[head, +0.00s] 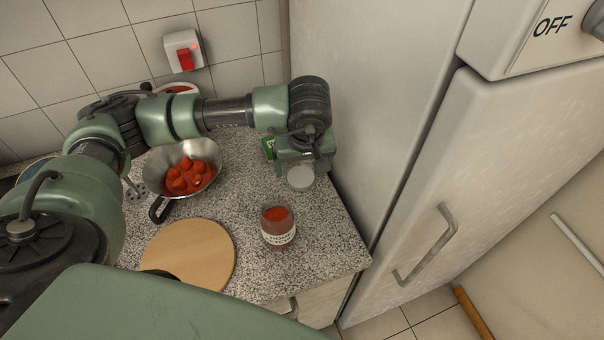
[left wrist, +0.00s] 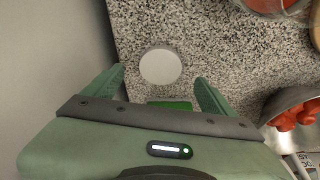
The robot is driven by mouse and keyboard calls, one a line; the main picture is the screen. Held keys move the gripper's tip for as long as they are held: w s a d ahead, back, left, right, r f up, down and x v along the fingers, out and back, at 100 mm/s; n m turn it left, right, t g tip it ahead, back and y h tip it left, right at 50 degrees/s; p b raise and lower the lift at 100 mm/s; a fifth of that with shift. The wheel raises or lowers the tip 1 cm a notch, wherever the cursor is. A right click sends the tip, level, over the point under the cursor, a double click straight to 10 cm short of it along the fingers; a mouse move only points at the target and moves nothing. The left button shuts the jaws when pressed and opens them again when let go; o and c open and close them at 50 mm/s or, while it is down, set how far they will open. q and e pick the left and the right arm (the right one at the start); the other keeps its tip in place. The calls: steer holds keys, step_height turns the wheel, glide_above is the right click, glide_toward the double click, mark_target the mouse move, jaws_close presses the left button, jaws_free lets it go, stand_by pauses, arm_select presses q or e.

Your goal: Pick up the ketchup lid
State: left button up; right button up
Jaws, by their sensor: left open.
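The lid (head: 300,178), a round pale grey-white disc, lies flat on the speckled counter near the fridge. My left gripper (head: 302,166) is just behind and above it in the head view, pointing down. In the left wrist view the lid (left wrist: 160,66) shows between the open fingers of my left gripper (left wrist: 159,76), with nothing held. The height gap between fingers and lid is hard to tell. The open ketchup jar (head: 278,238), glass with a pale label and red sauce inside, stands toward the front of the counter. My right gripper is out of view.
A metal pan (head: 155,163) with red pieces and a round wooden board (head: 190,255) are to the left. A green item (head: 267,147) lies behind the gripper. The fridge (head: 375,110) closes off the right side. Counter around the jar is clear.

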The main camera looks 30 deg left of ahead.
mark_target(301, 176)
arm_select(q)
steer(key=p+x, duration=0.1)
steer(key=x, duration=0.3)
steer(key=shift+w+a+f+p, duration=0.1)
steer(key=shift+f+p, duration=0.2)
steer(key=shift+p, duration=0.1)
steer(key=c, duration=1.4)
steer(key=shift+r, duration=0.1)
step_height(301, 176, up, 20)
steer(key=b, duration=0.4)
steer(key=shift+b, duration=0.3)
